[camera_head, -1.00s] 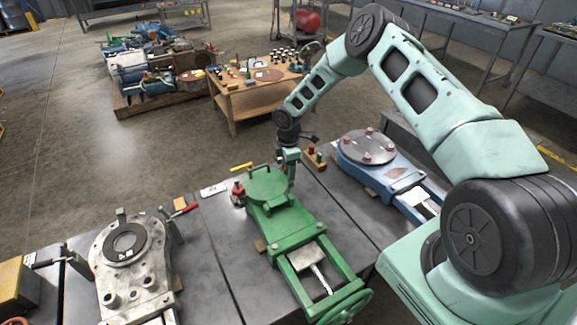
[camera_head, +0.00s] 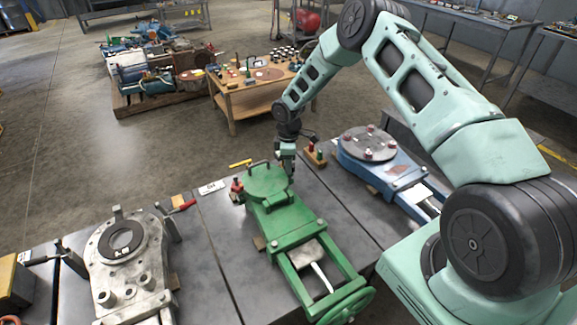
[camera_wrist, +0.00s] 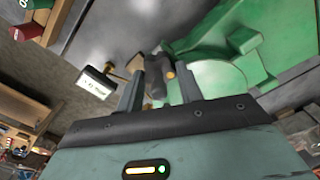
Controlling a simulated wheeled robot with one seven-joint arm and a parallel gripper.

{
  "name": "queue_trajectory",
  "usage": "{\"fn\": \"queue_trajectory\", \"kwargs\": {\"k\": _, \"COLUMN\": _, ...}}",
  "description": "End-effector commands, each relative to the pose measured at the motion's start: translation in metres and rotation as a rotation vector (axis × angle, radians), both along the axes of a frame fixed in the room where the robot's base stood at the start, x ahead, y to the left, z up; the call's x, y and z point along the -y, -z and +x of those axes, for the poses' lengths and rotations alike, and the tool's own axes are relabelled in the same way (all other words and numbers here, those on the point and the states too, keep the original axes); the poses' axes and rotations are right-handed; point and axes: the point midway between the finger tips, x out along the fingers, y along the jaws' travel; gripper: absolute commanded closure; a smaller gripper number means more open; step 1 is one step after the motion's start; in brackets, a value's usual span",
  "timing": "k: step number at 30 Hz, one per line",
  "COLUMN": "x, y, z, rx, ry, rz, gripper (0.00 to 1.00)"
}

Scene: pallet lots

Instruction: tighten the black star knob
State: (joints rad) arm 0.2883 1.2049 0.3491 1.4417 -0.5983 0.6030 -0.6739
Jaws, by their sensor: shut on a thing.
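My gripper (camera_head: 289,180) points down at the far right edge of the green fixture (camera_head: 283,235) on the bench. In the wrist view, the two fingers of my gripper (camera_wrist: 160,85) stand on either side of a dark piece, the black star knob (camera_wrist: 156,88), and are shut on it. A small orange tip shows beside the knob. The knob's star shape is mostly hidden between the fingers. The green fixture (camera_wrist: 215,75) fills the right of the wrist view. In the head view the knob is hidden by my gripper.
A grey fixture (camera_head: 140,270) stands to the left and a blue fixture (camera_head: 385,172) to the right. A red-topped clamp (camera_head: 237,188), a yellow-handled tool (camera_head: 240,163) and a white label (camera_head: 212,187) lie close by. A small wooden block with red and green knobs (camera_head: 316,156) stands right of my gripper.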

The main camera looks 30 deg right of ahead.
Motion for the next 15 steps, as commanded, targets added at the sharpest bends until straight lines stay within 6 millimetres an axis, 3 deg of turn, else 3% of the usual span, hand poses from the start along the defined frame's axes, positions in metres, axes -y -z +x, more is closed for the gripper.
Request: {"fn": "queue_trajectory", "kwargs": {"k": 15, "x": 0.0012, "y": 0.0013, "z": 0.0028, "rx": 0.003, "ry": 0.48, "rz": 0.0, "gripper": 0.87}}
